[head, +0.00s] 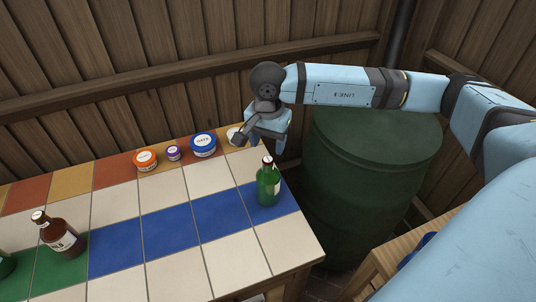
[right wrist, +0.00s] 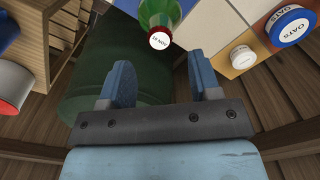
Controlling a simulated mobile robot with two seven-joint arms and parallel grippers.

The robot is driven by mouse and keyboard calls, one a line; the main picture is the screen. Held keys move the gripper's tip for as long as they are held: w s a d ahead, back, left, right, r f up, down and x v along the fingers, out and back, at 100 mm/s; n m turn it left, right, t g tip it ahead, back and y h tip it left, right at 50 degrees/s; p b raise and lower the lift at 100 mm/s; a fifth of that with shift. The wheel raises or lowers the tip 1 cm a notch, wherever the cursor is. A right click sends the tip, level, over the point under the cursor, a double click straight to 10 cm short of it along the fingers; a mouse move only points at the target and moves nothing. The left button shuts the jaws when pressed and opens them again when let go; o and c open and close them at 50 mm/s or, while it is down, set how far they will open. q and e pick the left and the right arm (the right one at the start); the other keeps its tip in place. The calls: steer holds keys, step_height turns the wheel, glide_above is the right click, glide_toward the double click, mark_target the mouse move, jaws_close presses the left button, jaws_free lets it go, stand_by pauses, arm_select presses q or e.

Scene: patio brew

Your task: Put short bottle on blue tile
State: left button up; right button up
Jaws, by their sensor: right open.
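A short green bottle (head: 268,187) with a light cap stands upright on the blue tile (head: 225,221) near the table's right end. In the right wrist view the green bottle (right wrist: 157,12) shows at the top, beyond my fingertips, with its cap towards the camera. My right gripper (head: 264,142) is open and empty, above and behind the bottle, apart from it. Its two blue fingers (right wrist: 160,70) are spread in the wrist view. A brown bottle (head: 62,237) with a white label stands at the left, on green tiles. My left gripper is not in view.
Along the table's back edge stand an orange-lidded jar (head: 145,160), a small purple jar (head: 173,153), a blue jar (head: 203,144) and a white-lidded one (head: 236,136). A large green barrel (head: 375,165) stands right of the table. Part of another green bottle (head: 6,265) shows at the left edge.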

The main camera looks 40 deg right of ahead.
step_height(320, 180, up, 6)
stand_by(0.7)
steer(key=shift+s, duration=0.1)
